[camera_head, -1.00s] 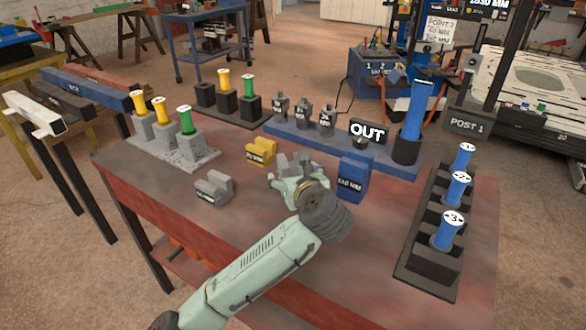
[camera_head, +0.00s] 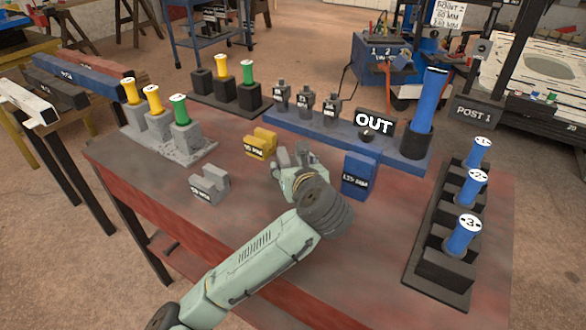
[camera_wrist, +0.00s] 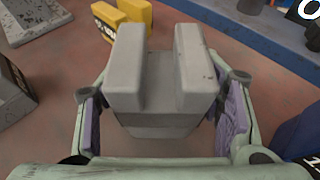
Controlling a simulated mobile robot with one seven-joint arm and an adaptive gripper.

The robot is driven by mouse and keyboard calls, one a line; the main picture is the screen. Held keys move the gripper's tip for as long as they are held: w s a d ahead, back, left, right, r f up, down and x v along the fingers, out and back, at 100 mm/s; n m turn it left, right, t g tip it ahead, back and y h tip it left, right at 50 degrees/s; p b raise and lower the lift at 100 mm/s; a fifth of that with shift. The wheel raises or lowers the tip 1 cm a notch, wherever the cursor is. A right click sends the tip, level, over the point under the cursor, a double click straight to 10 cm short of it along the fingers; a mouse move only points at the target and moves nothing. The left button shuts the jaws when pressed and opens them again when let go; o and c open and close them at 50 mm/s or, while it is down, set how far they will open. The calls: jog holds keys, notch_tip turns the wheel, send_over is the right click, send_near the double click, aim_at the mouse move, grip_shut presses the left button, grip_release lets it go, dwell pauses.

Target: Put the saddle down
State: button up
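My gripper (camera_wrist: 162,105) has its two purple-padded fingers on either side of a grey saddle (camera_wrist: 140,90), and they appear closed on its sides. The saddle is upright with its notch facing up. In the camera_head view the same saddle (camera_head: 308,156) shows only in part behind my gripper (camera_head: 290,168), over the middle of the red bench (camera_head: 250,220). Its underside is hidden, so I cannot tell whether it touches the bench top.
A second grey saddle (camera_head: 209,184) lies to the left, a yellow saddle (camera_head: 260,143) behind, and a blue saddle (camera_head: 359,176) close on the right. A blue rail with an OUT sign (camera_head: 374,123) runs along the back. A black rack (camera_head: 440,262) stands at right. The front bench is clear.

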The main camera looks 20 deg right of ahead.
jog(key=c, duration=1.2)
grip_shut()
jog(key=shift+w+r, duration=0.1)
jog(key=shift+r, duration=0.05)
